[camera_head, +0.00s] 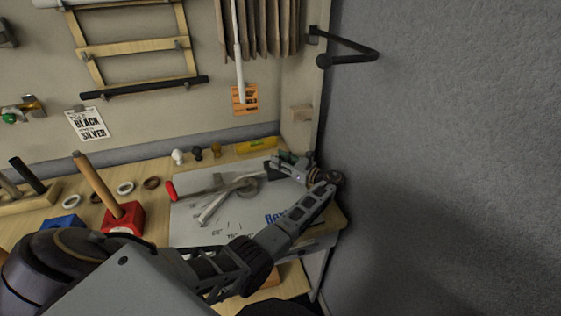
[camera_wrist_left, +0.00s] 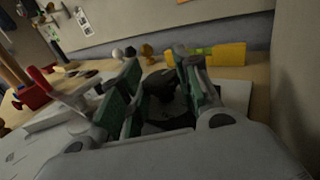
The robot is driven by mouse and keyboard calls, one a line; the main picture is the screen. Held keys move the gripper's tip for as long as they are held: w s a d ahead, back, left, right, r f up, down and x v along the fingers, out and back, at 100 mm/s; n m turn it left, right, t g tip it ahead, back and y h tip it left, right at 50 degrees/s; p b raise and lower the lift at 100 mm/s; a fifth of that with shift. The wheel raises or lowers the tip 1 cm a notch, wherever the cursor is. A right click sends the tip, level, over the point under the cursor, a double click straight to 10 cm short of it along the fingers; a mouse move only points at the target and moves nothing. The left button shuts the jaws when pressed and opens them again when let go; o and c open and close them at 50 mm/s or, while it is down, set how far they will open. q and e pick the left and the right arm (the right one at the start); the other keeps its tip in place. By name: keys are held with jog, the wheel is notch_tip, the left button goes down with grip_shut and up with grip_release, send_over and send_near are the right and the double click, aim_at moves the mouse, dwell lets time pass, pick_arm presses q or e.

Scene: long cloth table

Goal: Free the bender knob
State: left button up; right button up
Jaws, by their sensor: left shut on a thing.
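The bender (camera_head: 238,187) is a grey metal tool with long handles, one with a red grip (camera_head: 171,191), on a pale printed plate (camera_head: 205,232). My left gripper (camera_head: 287,164) reaches over the right side of the plate. In the left wrist view its green-padded fingers (camera_wrist_left: 158,92) stand on both sides of a dark knob (camera_wrist_left: 160,84) and are shut on it. The knob's lower part and the fingers' exact contact are hidden or dark. My right gripper is in neither view.
Small white, black and brown knobs (camera_head: 197,153) and a yellow level (camera_head: 256,145) stand behind the plate. A red block (camera_head: 127,219) with a wooden handle is at left. A grey wall (camera_head: 440,150) rises close on the right.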

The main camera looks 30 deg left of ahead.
pick_arm(q)
jog(key=o, duration=1)
jog(key=shift+o, duration=0.2)
jog(key=shift+r, duration=0.15)
jog(key=shift+r, duration=4.85)
